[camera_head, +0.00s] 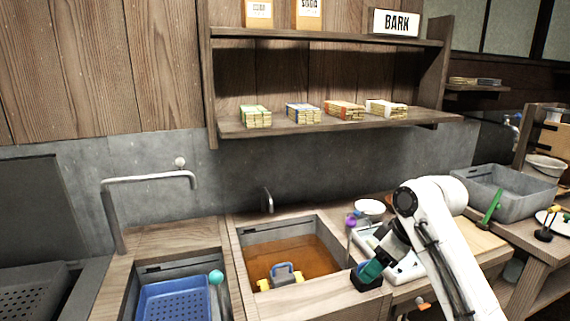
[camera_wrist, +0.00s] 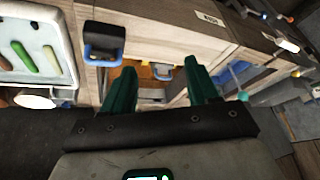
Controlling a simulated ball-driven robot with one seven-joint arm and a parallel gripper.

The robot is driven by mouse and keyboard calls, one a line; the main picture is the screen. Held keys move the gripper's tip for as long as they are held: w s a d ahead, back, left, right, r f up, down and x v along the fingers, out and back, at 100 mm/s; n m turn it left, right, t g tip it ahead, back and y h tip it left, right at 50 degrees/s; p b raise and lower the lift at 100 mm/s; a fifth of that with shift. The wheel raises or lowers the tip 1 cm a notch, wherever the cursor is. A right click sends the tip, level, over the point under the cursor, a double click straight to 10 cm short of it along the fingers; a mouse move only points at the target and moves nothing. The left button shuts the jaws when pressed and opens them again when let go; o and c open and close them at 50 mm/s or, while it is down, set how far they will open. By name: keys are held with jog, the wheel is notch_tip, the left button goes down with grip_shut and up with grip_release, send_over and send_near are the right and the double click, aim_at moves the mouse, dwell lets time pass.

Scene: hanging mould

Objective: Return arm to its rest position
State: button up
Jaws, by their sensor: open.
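My arm, white with dark joints, reaches in from the lower right of the head view, bent at the elbow. My gripper (camera_wrist: 160,82) shows two dark green fingers standing apart in the wrist view, with nothing held between them. In the head view its green end is low over the counter, just right of the sunken basin. A blue-grey piece with yellow ends (camera_head: 283,275) sits in the basin's brown liquid. Blue and yellow parts also show beyond my fingers in the wrist view (camera_wrist: 162,72).
A dark block with a blue loop (camera_wrist: 103,42) is near my left finger. A white tray (camera_wrist: 42,45) holds coloured pieces. A blue perforated tray (camera_head: 176,300) sits in the left sink. A shelf (camera_head: 330,122) carries several bundles above. A grey tub (camera_head: 505,193) stands right of my arm.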

jog(key=s+a+f+m, duration=0.3)
jog(key=s+f+m, duration=0.2)
jog(key=s+f, duration=1.3)
jog(key=s+d+f+m+h, duration=0.1)
jog(key=s+d+f, duration=0.1)
jog(key=s, duration=0.6)
jog(key=s+d+f+m+g+h+p, duration=0.1)
jog(key=s+d+f+m, duration=0.1)
jog(key=s+d, duration=0.3)
jog(key=s+d+f+m+h, duration=0.1)
jog(key=s+d+m+h, duration=0.1)
jog(key=s, duration=1.1)
jog(key=shift+s+d+f+g, duration=0.25)
jog(key=shift+d+f+g, duration=0.15)
jog(key=shift+d, duration=0.35)
